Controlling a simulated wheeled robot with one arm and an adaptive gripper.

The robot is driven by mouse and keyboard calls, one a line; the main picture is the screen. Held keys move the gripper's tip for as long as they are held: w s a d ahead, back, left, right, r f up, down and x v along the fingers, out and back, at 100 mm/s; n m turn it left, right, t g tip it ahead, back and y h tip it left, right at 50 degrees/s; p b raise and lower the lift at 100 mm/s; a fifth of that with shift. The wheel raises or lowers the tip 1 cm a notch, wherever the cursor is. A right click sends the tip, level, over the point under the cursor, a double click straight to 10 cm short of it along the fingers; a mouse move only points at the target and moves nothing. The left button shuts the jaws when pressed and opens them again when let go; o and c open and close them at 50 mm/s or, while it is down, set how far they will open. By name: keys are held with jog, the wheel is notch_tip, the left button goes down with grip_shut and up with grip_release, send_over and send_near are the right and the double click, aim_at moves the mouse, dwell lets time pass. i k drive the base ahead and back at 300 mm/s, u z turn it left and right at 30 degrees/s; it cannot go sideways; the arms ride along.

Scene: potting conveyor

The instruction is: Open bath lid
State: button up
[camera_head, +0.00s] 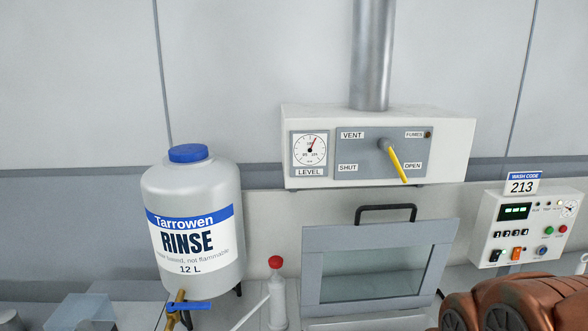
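The bath lid (311,270) is a grey framed panel with a glass window (375,273), low in the middle of the view. It looks down over the bath, with its front face towards me. A black bar handle (386,208) stands up behind the frame's top edge. The bath's inside shows only dimly through the glass. My gripper is out of view, so nothing of mine is seen touching the lid or handle.
Above the lid hangs a vent box (456,150) with a level gauge (309,150) and a yellow lever (398,164) pointing towards OPEN. A rinse jug (194,190) and red-capped bottle (277,300) stand left. A control box (486,235) with code sign (522,186) is right.

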aim_at(440, 233)
jog(key=u, duration=1)
jog(key=k, duration=0.5)
jog(key=z, duration=0.1)
